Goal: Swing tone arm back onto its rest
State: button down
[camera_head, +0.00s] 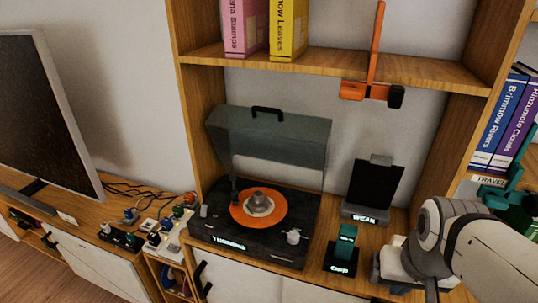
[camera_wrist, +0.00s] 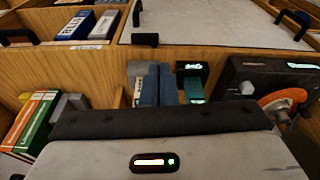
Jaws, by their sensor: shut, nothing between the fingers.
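The turntable (camera_head: 210,235) is a dark deck on the cabinet top, with an orange record (camera_head: 272,214) and a grey centre piece (camera_head: 259,203). Its grey lid (camera_head: 275,135) stands open behind. I cannot clearly make out the tone arm; a small dark upright part (camera_head: 234,187) stands at the record's left rear edge. The turntable's corner and orange record also show at the right of the wrist view (camera_wrist: 240,78). My gripper (camera_wrist: 155,122) is shut and empty, to the right of the turntable in the head view; its fingertips are unclear.
A dark stand labelled WEAK (camera_head: 375,185) and a small green-topped device (camera_head: 343,250) stand right of the turntable. An orange bracket (camera_head: 372,90) hangs at the shelf above. Several small knobbed boxes (camera_head: 160,235) lie to the left. Books (camera_head: 505,120) stand at the right.

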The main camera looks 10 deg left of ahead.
aim_at(234, 193)
jog(key=z, duration=1.5)
jog(key=k, duration=1.15)
jog(key=u, duration=1.9)
jog(key=i, duration=1.05)
